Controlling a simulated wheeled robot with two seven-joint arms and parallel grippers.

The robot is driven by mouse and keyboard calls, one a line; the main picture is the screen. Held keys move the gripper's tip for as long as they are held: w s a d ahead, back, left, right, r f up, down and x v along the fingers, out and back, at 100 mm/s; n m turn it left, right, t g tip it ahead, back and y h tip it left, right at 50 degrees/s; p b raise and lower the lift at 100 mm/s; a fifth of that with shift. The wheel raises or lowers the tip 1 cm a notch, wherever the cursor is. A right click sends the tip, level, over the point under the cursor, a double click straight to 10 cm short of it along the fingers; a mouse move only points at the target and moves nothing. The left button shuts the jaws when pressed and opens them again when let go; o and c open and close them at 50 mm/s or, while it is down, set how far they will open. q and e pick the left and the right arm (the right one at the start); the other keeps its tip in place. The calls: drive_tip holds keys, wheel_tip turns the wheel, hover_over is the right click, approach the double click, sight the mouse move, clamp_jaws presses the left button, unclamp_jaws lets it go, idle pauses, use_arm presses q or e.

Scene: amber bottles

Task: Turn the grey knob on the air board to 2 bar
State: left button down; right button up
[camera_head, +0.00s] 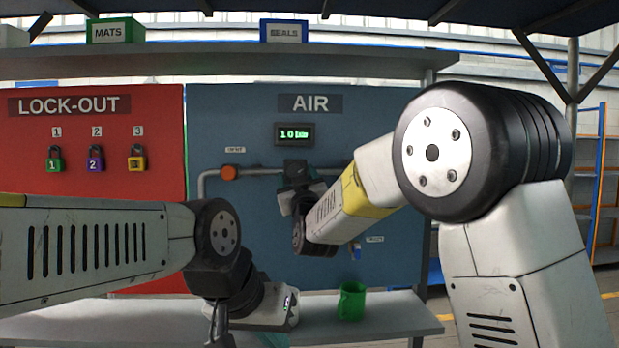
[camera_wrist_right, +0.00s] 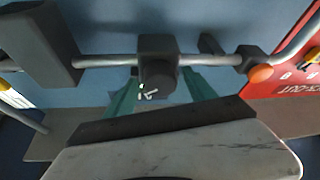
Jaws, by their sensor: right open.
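The blue air board (camera_head: 240,120) stands ahead, and its display (camera_head: 294,133) reads 1.0 bar. The dark grey knob (camera_wrist_right: 158,76) sits on a block on the pipe in the right wrist view. My right gripper (camera_wrist_right: 162,88) is open, with its teal fingers one on each side of the knob; I cannot tell whether they touch it. In the head view my right gripper (camera_head: 298,185) is at the regulator under the display and mostly hides the knob. My left gripper (camera_head: 245,335) hangs low at the front, partly cut off, and its jaws are unclear.
An orange button (camera_head: 229,173) is on the pipe left of the knob in the head view. A red lock-out board (camera_head: 100,180) with several padlocks stands at left. A green mug (camera_head: 351,301) stands on the grey shelf (camera_head: 390,315) below. My left forearm spans the lower left.

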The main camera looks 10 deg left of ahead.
drive_tip(key=shift+c, duration=0.2)
drive_tip(key=c, duration=1.3)
drive_tip(key=m+h, duration=0.2)
drive_tip(key=m, duration=0.3)
drive_tip(key=m+h, duration=0.3)
drive_tip(key=m, duration=0.3)
drive_tip(key=m+h, duration=0.3)
drive_tip(key=m, duration=0.2)
drive_tip(key=shift+s+a+m, duration=0.1)
drive_tip(key=shift+a+m, duration=0.2)
drive_tip(key=shift+m, duration=0.1)
drive_tip(key=o, duration=1.3)
